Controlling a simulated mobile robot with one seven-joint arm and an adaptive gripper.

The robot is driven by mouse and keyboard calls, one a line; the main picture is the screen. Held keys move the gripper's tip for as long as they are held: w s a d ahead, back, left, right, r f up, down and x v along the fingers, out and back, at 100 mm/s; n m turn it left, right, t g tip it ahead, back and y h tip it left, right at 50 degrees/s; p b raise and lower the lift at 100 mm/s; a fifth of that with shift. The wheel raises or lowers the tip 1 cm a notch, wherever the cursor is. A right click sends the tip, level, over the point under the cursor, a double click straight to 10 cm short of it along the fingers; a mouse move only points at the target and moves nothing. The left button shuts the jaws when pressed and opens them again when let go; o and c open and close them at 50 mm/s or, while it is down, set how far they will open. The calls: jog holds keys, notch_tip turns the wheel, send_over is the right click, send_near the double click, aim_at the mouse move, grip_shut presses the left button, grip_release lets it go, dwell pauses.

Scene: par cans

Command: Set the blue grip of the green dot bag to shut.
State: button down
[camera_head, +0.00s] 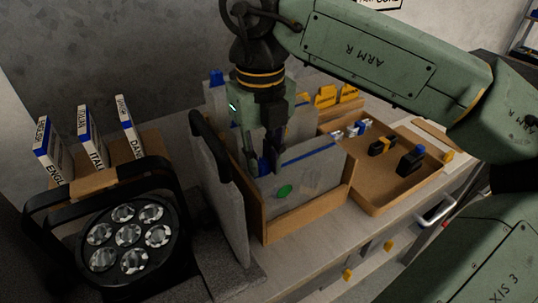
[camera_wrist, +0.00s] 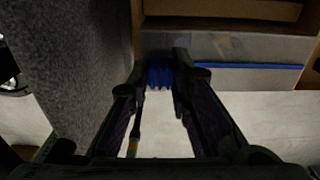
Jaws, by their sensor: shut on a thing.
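The green dot bag (camera_head: 306,178) stands upright in a cardboard box, its green dot facing front. A blue strip (camera_head: 308,155) runs along its top edge, and also shows in the wrist view (camera_wrist: 250,66). My gripper (camera_head: 264,168) points down at the left end of this strip. In the wrist view my gripper's fingertips (camera_wrist: 178,72) close on the ribbed blue grip (camera_wrist: 160,74). The fingers partly hide the grip, and whether it is set open or shut is not clear.
A grey padded panel (camera_head: 222,190) with a black top edge stands close left of my gripper. The cardboard box (camera_head: 310,214) surrounds the bag. A round lamp (camera_head: 128,240) is at front left. A tray (camera_head: 380,200) with small parts lies right.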

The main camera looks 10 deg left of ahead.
aim_at(260, 162)
jog(key=c, duration=1.4)
grip_release()
jog(key=shift+s+a, duration=0.15)
jog(key=shift+a, duration=0.05)
jog(key=shift+c, duration=0.2)
notch_tip(260, 162, up, 12)
